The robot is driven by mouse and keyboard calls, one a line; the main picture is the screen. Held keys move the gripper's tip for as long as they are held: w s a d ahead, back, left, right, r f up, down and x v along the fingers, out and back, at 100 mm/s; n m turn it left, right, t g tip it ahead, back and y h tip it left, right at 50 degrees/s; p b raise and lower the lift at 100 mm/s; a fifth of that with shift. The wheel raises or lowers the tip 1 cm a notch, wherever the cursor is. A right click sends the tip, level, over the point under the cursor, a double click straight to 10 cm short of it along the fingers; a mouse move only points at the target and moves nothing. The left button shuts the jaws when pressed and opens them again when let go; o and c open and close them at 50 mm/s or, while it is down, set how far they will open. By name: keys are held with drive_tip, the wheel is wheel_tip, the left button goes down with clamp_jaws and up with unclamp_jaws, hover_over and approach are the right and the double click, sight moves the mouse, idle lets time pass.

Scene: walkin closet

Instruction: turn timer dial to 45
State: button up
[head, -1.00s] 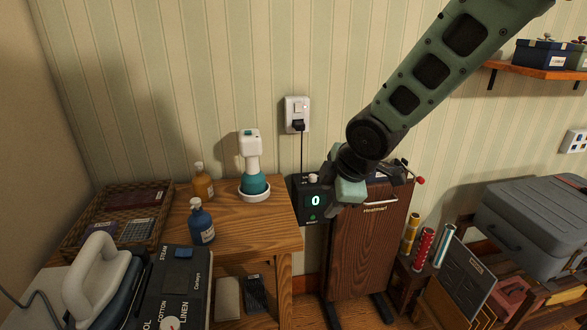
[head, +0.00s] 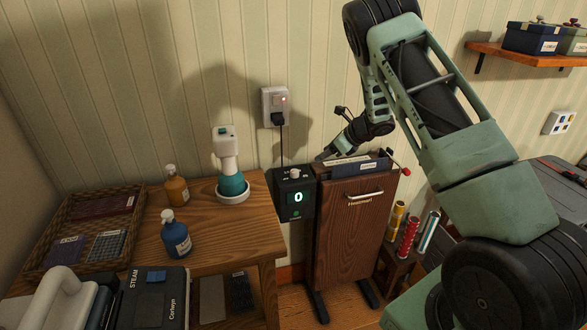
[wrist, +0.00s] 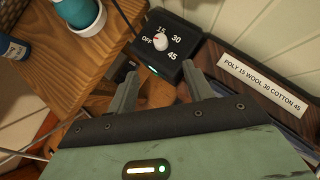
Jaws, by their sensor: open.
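The timer (head: 293,195) is a black box beside the wooden table, with a lit display reading 0. Its white dial (head: 294,173) is on top and also shows in the wrist view (wrist: 161,42), ringed by OFF, 15, 30 and 45. A small red mark on the dial faces the OFF side. My gripper (head: 322,156) is just right of the timer, above the wooden press. In the wrist view my gripper (wrist: 158,70) is open and empty, its fingertips short of the dial and apart from it.
The wooden trouser press (head: 349,225) stands right of the timer; its top label (wrist: 262,84) reads POLY 15 WOOL 30 COTTON 45. A teal-and-white device (head: 230,175) stands on the table (head: 235,235) at left. A cord runs from the wall outlet (head: 275,103) down to the timer.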

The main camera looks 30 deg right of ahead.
sight(295, 171)
drive_tip(key=p+x, duration=0.3)
drive_tip(key=x, duration=1.2)
drive_tip(key=shift+w, duration=0.1)
drive_tip(key=c, duration=1)
